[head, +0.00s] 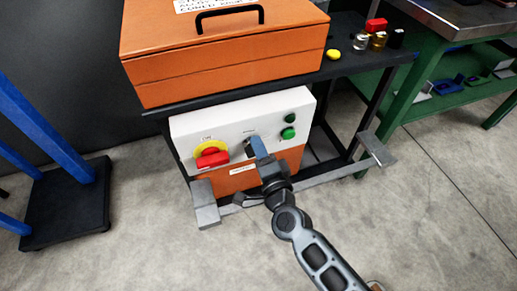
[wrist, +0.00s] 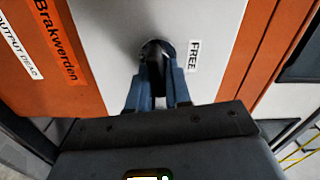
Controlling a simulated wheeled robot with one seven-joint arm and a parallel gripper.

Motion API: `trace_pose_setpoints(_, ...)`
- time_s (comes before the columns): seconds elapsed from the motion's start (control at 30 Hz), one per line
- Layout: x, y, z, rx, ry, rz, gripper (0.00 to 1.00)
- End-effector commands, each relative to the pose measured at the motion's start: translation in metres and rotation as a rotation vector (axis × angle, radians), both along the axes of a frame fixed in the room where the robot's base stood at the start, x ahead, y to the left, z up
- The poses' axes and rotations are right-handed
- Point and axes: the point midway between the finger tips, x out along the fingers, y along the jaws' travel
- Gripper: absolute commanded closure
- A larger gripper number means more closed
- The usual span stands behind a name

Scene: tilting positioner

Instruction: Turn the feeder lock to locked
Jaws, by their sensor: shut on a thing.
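The feeder lock is a dark round knob (wrist: 155,49) on the pale face of a control box (head: 220,119). A label reading "FREE" (wrist: 194,56) sits right beside it in the wrist view. My gripper (wrist: 158,82) is shut on the knob, with a blue finger on each side of it. In the head view my gripper (head: 260,147) reaches the panel between the red and yellow switch and the green buttons, and it hides most of the knob. The knob's exact pointing direction is hard to tell.
A red handle on a yellow disc (head: 211,153) is left of the knob. Green buttons (head: 288,133) are on its right. An orange case (head: 225,60) stands on the shelf above. A grey metal bar with end plates (head: 206,204) runs below the box.

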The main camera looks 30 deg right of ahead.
Motion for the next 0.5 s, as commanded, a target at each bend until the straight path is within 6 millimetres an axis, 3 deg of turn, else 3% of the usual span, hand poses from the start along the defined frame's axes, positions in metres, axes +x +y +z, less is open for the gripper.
trace_pose_setpoints(0.5, -0.001, -0.0007, -0.004, 0.189, -0.029, -0.001, 1.0)
